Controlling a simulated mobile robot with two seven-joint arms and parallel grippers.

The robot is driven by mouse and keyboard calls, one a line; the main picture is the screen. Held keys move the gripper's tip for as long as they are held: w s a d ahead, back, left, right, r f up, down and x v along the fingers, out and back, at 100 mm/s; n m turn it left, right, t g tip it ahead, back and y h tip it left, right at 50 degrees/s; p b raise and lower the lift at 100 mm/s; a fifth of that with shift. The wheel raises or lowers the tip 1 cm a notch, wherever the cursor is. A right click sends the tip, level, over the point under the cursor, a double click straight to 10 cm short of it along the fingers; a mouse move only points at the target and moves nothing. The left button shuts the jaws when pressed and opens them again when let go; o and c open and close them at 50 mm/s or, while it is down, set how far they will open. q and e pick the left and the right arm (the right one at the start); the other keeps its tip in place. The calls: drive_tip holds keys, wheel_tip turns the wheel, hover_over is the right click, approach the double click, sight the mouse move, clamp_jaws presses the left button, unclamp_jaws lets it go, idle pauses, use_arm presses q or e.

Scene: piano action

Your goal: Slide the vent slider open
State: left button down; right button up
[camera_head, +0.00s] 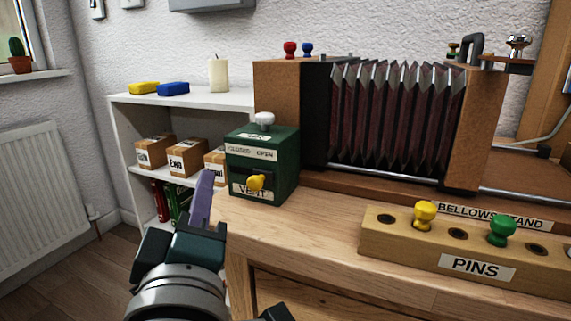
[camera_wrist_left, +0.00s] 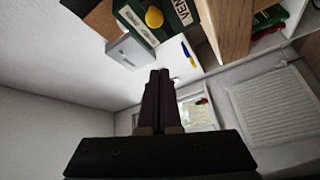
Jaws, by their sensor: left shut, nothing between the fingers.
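The dark green vent box (camera_head: 283,170) stands at the left end of the wooden bench, with a "CLOSED OPEN" label above a dark slot and a "VENT" label below. Its yellow slider knob (camera_head: 256,182) sticks out near the middle of the front; its exact place in the slot is hard to tell. The box (camera_wrist_left: 181,12) and knob (camera_wrist_left: 154,17) also show at the top of the left wrist view. My left gripper (camera_head: 204,177) is shut and empty, left of the box and apart from the knob. Its fingers (camera_wrist_left: 159,76) are together in the wrist view. My right gripper is not seen.
The bellows (camera_head: 395,115) stand behind and right of the box. A pin block (camera_head: 375,238) with yellow and green pins lies at the bench front. A white shelf (camera_head: 200,100) with boxes is behind my left gripper. The bench top between box and pin block is clear.

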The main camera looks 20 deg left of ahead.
use_arm(q)
drive_tip(key=v, duration=0.6)
drive_tip(key=shift+w+d, duration=0.15)
drive_tip(key=shift+d, duration=0.2)
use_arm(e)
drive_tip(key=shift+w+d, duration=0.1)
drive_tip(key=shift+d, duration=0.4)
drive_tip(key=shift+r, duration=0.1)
